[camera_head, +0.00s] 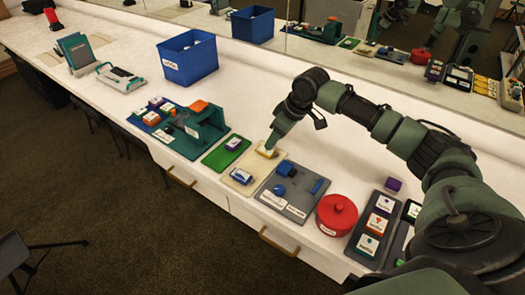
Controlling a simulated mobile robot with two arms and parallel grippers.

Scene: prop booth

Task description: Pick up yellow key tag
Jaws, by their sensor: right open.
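A small yellow key tag (264,154) with a pale face lies at the back end of a cream tray (243,186) on the white counter. My right gripper (271,146) points down right at the tag and partly hides it. The right gripper is open. I cannot tell whether its fingers touch the tag or stand around it. My left gripper is not in view.
A white and blue tag (242,176) lies on the same tray. A green mat (222,157) is to the left, a grey tray (290,204) and a round red pot (337,214) to the right. A blue bin (188,60) stands farther back. A mirror runs behind the counter.

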